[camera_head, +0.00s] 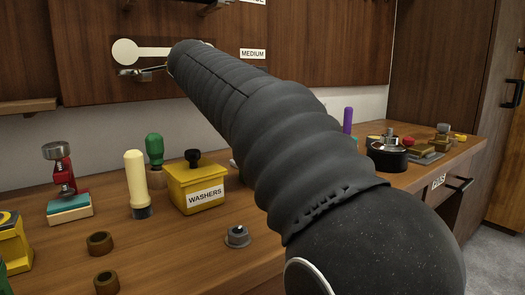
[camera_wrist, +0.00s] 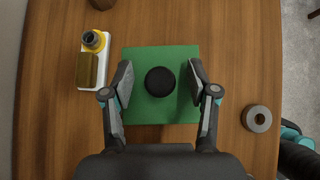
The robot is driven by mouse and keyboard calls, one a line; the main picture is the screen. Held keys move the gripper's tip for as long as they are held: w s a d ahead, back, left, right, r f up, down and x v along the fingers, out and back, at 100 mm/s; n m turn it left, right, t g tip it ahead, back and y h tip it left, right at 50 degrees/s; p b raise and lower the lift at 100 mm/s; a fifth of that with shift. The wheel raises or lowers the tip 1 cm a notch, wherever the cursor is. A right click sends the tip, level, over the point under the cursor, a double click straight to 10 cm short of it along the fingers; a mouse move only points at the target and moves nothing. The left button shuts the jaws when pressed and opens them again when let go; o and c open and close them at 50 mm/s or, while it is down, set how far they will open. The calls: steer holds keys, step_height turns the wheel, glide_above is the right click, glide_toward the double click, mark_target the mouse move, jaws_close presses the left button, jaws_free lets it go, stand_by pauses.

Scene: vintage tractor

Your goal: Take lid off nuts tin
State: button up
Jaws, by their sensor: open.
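In the wrist view, a green square top (camera_wrist: 135,55) with a round black knob (camera_wrist: 160,81) at its middle lies below my gripper (camera_wrist: 160,70). I take it to be the nuts tin's lid seen from above; no label shows. My gripper is open, one finger on each side of the knob, with a visible gap on both sides. The tin's sides are hidden from this angle. In the head view, my arm covers the middle of the bench, and neither the green top nor my gripper shows.
A yellow tin labelled WASHERS (camera_head: 197,188) with a black knob stands on the bench (camera_head: 180,250). In the wrist view, a white base with a yellow part and brown block (camera_wrist: 88,70) is close left of the green top, and a grey ring (camera_wrist: 257,119) is right.

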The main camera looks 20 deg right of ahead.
jaws_close()
steer(key=shift+r, duration=0.2)
